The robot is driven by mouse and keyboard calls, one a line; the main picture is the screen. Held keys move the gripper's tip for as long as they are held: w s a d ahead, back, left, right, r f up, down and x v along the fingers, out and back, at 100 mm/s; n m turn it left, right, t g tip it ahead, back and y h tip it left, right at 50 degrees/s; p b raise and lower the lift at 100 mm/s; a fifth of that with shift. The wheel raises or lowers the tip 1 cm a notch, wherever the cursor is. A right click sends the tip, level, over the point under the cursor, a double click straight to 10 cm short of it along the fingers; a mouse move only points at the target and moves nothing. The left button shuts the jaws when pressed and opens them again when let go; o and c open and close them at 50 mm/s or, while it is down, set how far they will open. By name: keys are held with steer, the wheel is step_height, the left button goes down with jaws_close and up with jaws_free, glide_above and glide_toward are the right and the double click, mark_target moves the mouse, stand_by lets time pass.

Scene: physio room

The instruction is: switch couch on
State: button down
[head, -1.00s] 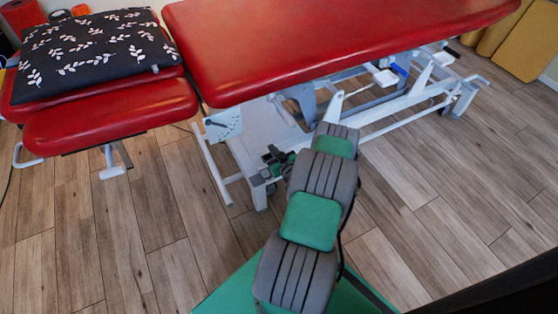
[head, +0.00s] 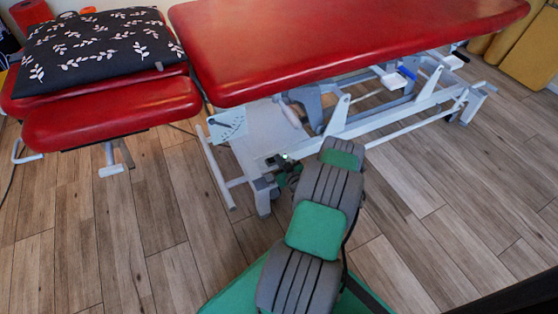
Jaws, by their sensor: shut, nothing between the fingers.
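The couch has a red padded top (head: 340,45) on a white metal frame (head: 395,118). A small lit green spot (head: 285,156) shows low on the frame's near end, beside a white panel (head: 270,128). My gripper (head: 284,176) is small and dark in the head view, just below the green spot, and looks shut and empty. It is close to the frame; I cannot tell whether it touches. My grey and green arm reaches up to it from the bottom and partly hides the frame's lower parts.
A black leaf-patterned cushion (head: 92,48) lies on the couch's left section. White legs and bars (head: 222,170) stand low at the left of the frame. Yellow blocks (head: 527,50) are at the upper right. Wooden floor (head: 110,220) is clear at left and right.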

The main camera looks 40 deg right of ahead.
steer(key=s+a+r+p, duration=0.2)
steer(key=s+r+p, duration=0.3)
steer(key=s, duration=0.4)
steer(key=shift+s+r+p, duration=0.3)
steer(key=shift+r, duration=0.4)
